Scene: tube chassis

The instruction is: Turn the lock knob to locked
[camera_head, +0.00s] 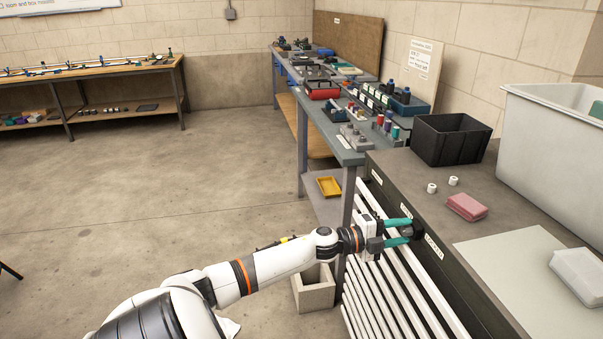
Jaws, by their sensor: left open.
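My left gripper (408,232) reaches in from the left, with its two teal fingers pointing right at the front of the grey drawer cabinet (400,203). The fingers are apart, one above the other, and the gripper is open. A small black knob (417,230) shows at the fingertips, against the cabinet's dark upper front. I cannot tell whether the fingers touch it, nor which way it is turned. A white label (434,247) is on the front just right of it. My right gripper is not in view.
On the cabinet top are a black crate (450,140), a pink folded cloth (467,207), two small white rolls and a large grey bin (550,150). White drawer rails (385,290) run below the gripper. A square bin (314,290) stands on the floor under my arm.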

